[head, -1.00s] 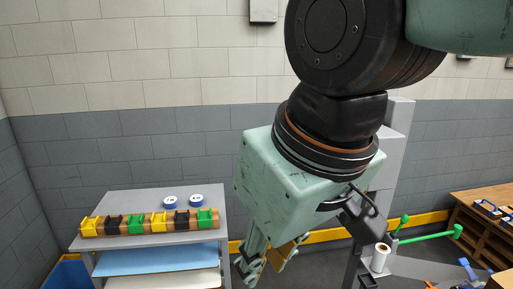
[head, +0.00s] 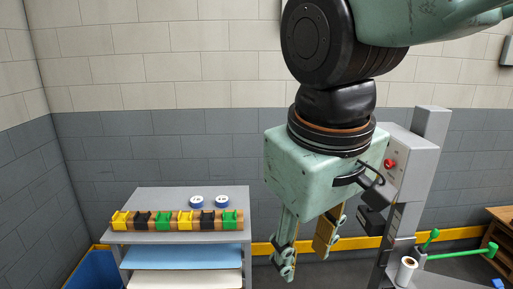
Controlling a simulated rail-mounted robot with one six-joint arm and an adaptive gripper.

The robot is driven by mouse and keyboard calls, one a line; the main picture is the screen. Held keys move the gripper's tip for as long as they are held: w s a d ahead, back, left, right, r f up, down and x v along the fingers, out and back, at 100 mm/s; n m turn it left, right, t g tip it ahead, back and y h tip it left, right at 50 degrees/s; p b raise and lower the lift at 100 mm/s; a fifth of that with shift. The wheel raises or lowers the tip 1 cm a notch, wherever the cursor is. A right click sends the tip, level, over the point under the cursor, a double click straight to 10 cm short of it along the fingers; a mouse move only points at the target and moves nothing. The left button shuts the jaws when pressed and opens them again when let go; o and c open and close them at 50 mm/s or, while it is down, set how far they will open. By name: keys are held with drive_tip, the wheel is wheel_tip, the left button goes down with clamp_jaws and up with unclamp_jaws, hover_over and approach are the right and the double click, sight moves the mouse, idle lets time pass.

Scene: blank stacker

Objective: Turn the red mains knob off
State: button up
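The red mains knob (head: 390,163) shows on the grey housing of a machine (head: 408,178) in the right half of the head view. Which way the knob is turned is too small to tell. My gripper (head: 306,250) hangs pointing down, left of the knob and lower in the picture, apart from it. Its two fingers are spread with nothing seen between them. My wrist covers part of the machine's left side.
A grey shelf unit (head: 180,237) stands at the left with a row of yellow, black and green clips (head: 175,220) and two tape rolls (head: 209,202). A wooden bench (head: 503,225) is at the far right.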

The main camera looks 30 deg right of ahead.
drive_tip(key=w+d+n+g+h+p, duration=0.2)
drive_tip(key=w+d+g+h+p, duration=0.35)
drive_tip(key=d, duration=1.05)
drive_tip(key=n+g+h+p, duration=0.45)
drive_tip(key=n+h, duration=0.35)
drive_tip(key=h, duration=0.2)
approach(387, 163)
drive_tip(key=shift+r+v, duration=0.1)
drive_tip(key=shift+v, duration=1.25)
drive_tip(key=shift+r+v, duration=0.15)
drive_tip(key=shift+v, duration=1.2)
drive_tip(key=shift+d, duration=0.1)
drive_tip(key=shift+f+b+x, duration=0.15)
drive_tip(key=shift+b+x, duration=0.05)
drive_tip(key=shift+x, duration=3.2)
drive_tip(key=shift+f+b+x, duration=0.1)
drive_tip(key=shift+b+x, duration=0.05)
drive_tip(key=shift+x, duration=3.2)
